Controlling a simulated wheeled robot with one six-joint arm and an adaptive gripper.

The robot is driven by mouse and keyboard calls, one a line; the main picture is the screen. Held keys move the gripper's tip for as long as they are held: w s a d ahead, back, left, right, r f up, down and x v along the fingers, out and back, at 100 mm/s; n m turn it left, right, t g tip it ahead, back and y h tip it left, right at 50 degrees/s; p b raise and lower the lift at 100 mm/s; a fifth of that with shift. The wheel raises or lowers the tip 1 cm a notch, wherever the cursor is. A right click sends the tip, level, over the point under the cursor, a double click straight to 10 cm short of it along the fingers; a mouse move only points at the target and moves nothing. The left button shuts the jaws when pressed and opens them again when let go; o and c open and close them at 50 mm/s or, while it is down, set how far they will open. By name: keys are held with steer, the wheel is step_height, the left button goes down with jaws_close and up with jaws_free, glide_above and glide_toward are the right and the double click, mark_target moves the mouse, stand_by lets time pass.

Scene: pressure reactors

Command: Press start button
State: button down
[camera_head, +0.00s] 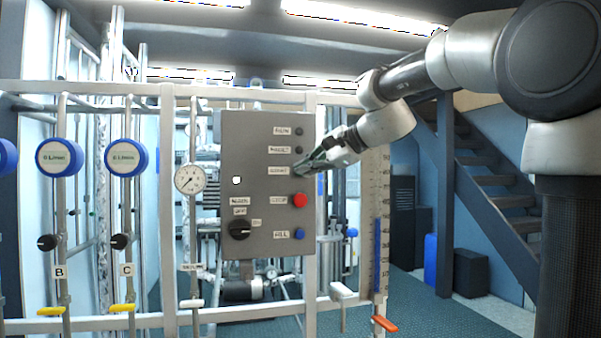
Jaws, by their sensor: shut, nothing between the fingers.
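A grey control panel (238,190) is fixed to the white pipe frame in the middle of the view. It carries small labels, two dark round lamps or buttons at the upper right, a red button (300,200) beside a label that seems to read STOP, and a blue button (299,234) below. A label (279,170) in the row above the red button seems to read START; the spot to its right is hidden behind my fingertips. My gripper (300,169) is shut and empty, its tips at the panel's right edge. Whether it touches the panel I cannot tell.
A black rotary knob (240,230) sits at the panel's lower left. A pressure gauge (189,179) and blue-rimmed flowmeters (125,157) stand to the left. A scaled column (376,220) stands right of the panel. Stairs (490,180) rise behind at right.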

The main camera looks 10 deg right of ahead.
steer(key=shift+w, duration=2.5)
steer(key=shift+w, duration=0.15)
steer(key=shift+w, duration=0.25)
steer(key=shift+w, duration=0.5)
steer(key=shift+s, duration=0.9)
steer(key=shift+s, duration=2.5)
